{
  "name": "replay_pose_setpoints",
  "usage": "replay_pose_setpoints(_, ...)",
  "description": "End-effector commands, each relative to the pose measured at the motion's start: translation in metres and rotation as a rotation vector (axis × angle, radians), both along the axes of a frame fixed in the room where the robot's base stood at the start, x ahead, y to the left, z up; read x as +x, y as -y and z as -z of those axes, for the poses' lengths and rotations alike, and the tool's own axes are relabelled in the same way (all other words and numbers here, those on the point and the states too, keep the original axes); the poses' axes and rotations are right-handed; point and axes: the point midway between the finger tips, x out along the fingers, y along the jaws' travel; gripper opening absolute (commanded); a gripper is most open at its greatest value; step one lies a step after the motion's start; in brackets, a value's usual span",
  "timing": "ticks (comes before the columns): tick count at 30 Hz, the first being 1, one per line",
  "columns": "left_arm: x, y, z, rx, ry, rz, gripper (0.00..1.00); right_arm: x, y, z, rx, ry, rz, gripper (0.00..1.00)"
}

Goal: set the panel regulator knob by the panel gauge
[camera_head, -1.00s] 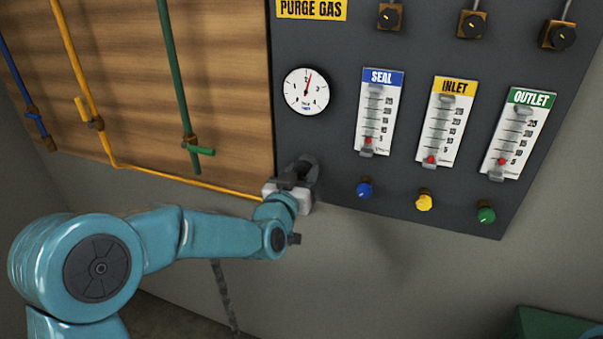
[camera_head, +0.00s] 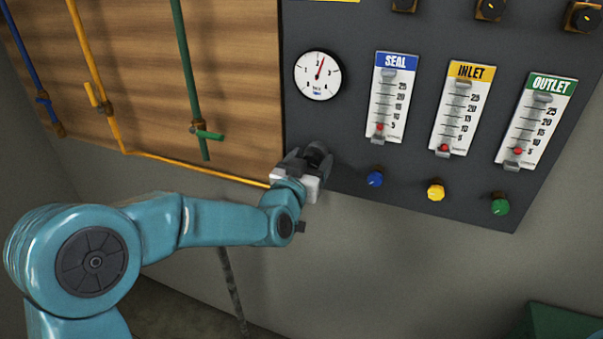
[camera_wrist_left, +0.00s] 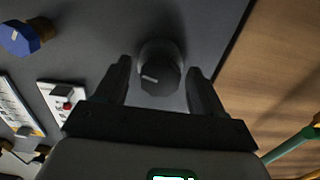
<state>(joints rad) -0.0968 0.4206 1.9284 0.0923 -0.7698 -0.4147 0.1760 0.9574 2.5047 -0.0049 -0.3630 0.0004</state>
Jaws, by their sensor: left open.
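The panel gauge (camera_head: 318,75) is a round white dial with a red needle, pointing up and slightly right, on the dark panel's left side. The regulator knob (camera_head: 317,152) is black, below the gauge, and partly hidden by my gripper in the head view. In the left wrist view the knob (camera_wrist_left: 160,70) shows a pale pointer mark. My left gripper (camera_head: 306,161) is at the knob. In the left wrist view its fingers (camera_wrist_left: 158,85) are open, one on each side of the knob with visible gaps. My right gripper is not in view.
SEAL (camera_head: 390,97), INLET (camera_head: 462,108) and OUTLET (camera_head: 535,120) flow meters stand to the right. Blue (camera_head: 375,179), yellow (camera_head: 436,192) and green (camera_head: 500,206) knobs lie below them. A yellow pipe (camera_head: 200,167) runs left of the gripper. Wall below the panel is clear.

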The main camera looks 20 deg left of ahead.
Motion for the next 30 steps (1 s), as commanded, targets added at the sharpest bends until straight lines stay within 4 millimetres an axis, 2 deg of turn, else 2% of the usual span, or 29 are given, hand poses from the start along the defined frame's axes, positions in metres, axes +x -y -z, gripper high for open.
replay_pose_setpoints(5, -0.033, -0.001, 0.002, -0.001, 0.003, 0.000, 0.69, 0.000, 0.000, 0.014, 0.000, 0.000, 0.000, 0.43)
replay_pose_setpoints(10, -0.080, -0.003, 0.002, 0.000, 0.004, 0.001, 0.69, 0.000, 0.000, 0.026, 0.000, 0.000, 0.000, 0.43)
replay_pose_setpoints(15, -0.122, -0.004, 0.000, -0.001, 0.005, 0.000, 0.69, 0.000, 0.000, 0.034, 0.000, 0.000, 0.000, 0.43)
replay_pose_setpoints(18, -0.140, -0.005, 0.000, 0.000, 0.005, 0.000, 0.69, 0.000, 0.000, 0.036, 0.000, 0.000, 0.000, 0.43)
replay_pose_setpoints(24, -0.158, -0.005, -0.001, 0.001, 0.003, 0.001, 0.69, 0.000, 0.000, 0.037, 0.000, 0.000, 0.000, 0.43)
replay_pose_setpoints(30, -0.160, -0.005, -0.001, 0.001, 0.003, 0.000, 0.69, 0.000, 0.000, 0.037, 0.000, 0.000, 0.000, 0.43)
